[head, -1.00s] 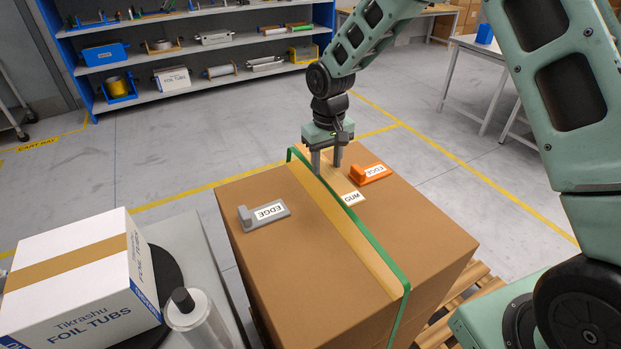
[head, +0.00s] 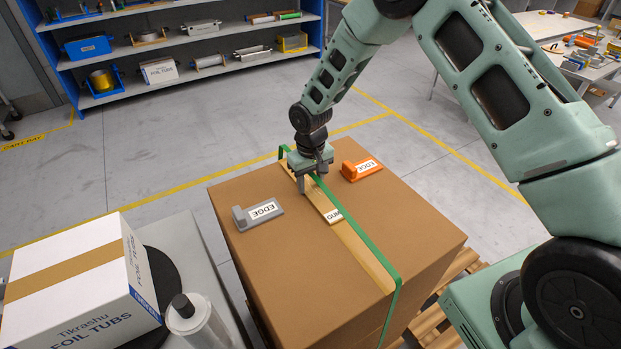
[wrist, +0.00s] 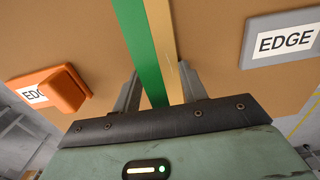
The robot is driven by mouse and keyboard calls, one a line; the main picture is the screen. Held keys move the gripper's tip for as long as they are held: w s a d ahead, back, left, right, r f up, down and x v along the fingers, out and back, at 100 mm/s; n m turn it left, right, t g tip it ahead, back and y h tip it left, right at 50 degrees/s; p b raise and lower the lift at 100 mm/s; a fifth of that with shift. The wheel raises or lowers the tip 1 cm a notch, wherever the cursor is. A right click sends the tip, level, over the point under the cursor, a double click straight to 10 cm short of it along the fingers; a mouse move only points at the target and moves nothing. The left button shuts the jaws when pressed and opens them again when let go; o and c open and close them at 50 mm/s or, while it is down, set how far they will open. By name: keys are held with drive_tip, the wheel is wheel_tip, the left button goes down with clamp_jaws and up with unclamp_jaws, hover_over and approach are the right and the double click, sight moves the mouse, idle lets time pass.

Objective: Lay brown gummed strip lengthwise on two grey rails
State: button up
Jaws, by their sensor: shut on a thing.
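The brown gummed strip (head: 320,203), with a white GUM label at its near end, lies along the top of a large brown carton (head: 290,260), beside a green strap (head: 368,247). My gripper (head: 313,182) points down at the far part of the carton top, its fingers on either side of the strip and strap. It appears shut on the strip. In the wrist view the green strap (wrist: 138,40) and a tan band (wrist: 163,35) run side by side between the fingers (wrist: 160,90). I cannot make out two grey rails.
A grey EDGE piece (head: 258,214) sits left of the strap and an orange EDGE piece (head: 362,170) right of it. A white Foil Tubs box (head: 70,270) and a clear roll (head: 196,318) stand at left. Shelves (head: 190,45) stand behind.

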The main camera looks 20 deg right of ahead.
drive_tip(key=shift+f, duration=0.2)
drive_tip(key=o, duration=0.9)
drive_tip(key=shift+r, duration=0.1)
drive_tip(key=shift+o, duration=0.2)
